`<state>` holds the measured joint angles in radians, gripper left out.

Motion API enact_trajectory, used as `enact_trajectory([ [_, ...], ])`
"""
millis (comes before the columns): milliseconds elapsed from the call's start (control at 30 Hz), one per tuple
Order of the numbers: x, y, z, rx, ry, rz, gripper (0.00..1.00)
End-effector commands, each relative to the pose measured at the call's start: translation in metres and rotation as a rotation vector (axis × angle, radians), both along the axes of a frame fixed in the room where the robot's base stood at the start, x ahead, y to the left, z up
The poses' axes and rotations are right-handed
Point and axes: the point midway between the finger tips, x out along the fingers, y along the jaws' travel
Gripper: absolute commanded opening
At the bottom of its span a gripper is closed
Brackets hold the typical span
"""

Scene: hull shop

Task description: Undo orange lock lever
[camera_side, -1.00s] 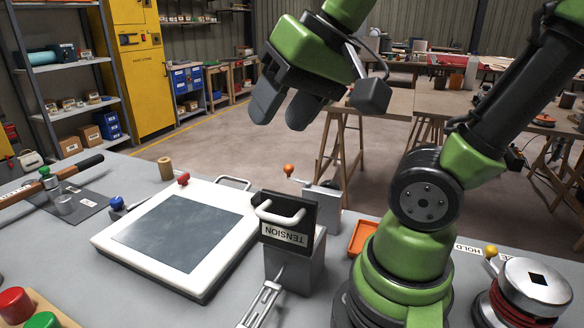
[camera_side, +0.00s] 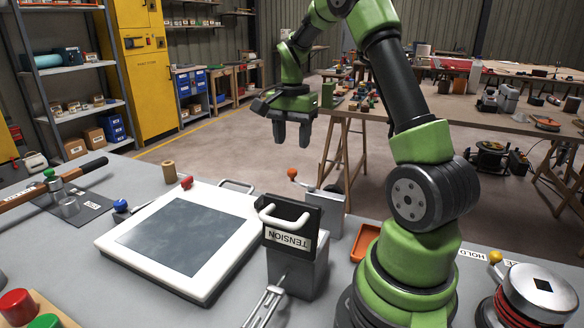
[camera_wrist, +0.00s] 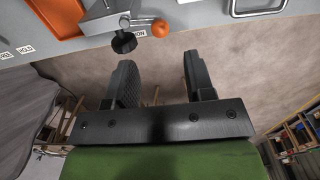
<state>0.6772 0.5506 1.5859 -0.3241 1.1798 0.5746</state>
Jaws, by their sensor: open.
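The orange lock lever shows as an orange ball knob (camera_side: 292,173) on a small grey lever mechanism at the far edge of the bench, behind the TENSION box. In the wrist view the orange knob (camera_wrist: 161,28) sits beside a dark round part and a grey metal bracket (camera_wrist: 104,25), near the bench edge. My gripper (camera_side: 292,140) hangs in the air beyond the far bench edge, fingers pointing down, above and behind the knob. In the wrist view its two fingers (camera_wrist: 158,75) are apart with nothing between them, and the knob lies past the fingertips.
The TENSION box (camera_side: 290,255) with its white handle stands in front of the lever. An orange tray (camera_side: 366,243) lies to its right. A white framed panel (camera_side: 180,240) with a red knob (camera_side: 186,183) is at left. Open floor lies beyond the bench.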

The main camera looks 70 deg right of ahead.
Motion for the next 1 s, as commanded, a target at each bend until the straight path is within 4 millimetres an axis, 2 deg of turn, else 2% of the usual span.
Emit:
enact_trajectory([
  [200,-0.001,0.001,-0.043,0.003,0.005,0.002,0.49],
  [400,0.000,0.001,-0.069,0.001,0.002,0.002,0.49],
  [767,0.000,0.000,-0.076,-0.002,0.000,0.003,0.49],
  [800,0.000,0.000,-0.076,-0.002,0.000,0.003,0.47],
  [1000,0.000,0.000,-0.076,-0.002,-0.001,0.003,0.01],
])
